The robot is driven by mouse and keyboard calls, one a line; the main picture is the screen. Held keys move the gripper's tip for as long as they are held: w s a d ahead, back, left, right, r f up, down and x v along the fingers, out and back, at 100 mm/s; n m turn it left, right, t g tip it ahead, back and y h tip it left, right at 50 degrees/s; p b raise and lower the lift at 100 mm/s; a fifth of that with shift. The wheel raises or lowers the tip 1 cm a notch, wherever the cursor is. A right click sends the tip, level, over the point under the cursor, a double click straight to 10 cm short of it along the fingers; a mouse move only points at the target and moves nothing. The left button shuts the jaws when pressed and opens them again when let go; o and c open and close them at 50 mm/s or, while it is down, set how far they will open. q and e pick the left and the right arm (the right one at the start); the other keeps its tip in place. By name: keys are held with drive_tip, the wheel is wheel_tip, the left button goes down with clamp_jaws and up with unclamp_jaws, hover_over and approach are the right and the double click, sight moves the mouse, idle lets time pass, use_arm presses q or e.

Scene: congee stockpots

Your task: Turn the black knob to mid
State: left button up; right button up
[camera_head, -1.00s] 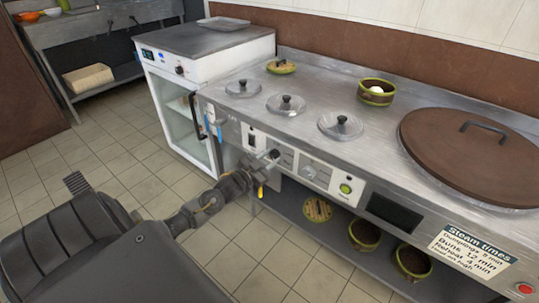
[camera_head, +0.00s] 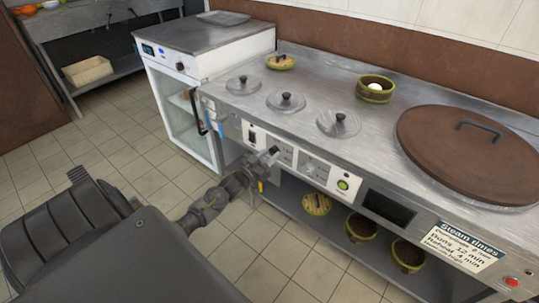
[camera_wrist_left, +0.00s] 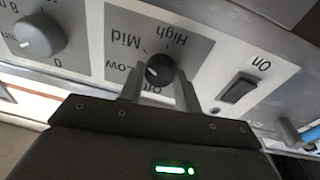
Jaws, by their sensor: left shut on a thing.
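The black knob (camera_wrist_left: 160,70) shows in the left wrist view, on a grey plate marked Off, Low, Mid and High; the lettering appears upside down there. Its white mark sits on the lower left of its face, toward the Off and Low side. My left gripper (camera_wrist_left: 159,86) is shut on the knob, one finger on each side of it. In the head view my left gripper (camera_head: 268,158) is at the stove's front panel, and mostly hides the knob. My right gripper is not in view.
A grey knob (camera_wrist_left: 40,35) is beside the black knob's plate, and a black On switch (camera_wrist_left: 238,90) is on its other side. Lidded wells (camera_head: 286,101) and a large brown lid (camera_head: 470,150) are on the counter above. Baskets (camera_head: 361,228) stand on the shelf below.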

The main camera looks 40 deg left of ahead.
use_arm(q)
drive_tip(key=shift+d+f, duration=0.1)
drive_tip(key=o, duration=1)
drive_tip(key=shift+s, duration=0.1)
drive_tip(key=shift+s, duration=0.3)
drive_tip(key=s, duration=1)
drive_tip(key=shift+a+f+p, duration=0.2)
drive_tip(key=shift+f+p, duration=0.2)
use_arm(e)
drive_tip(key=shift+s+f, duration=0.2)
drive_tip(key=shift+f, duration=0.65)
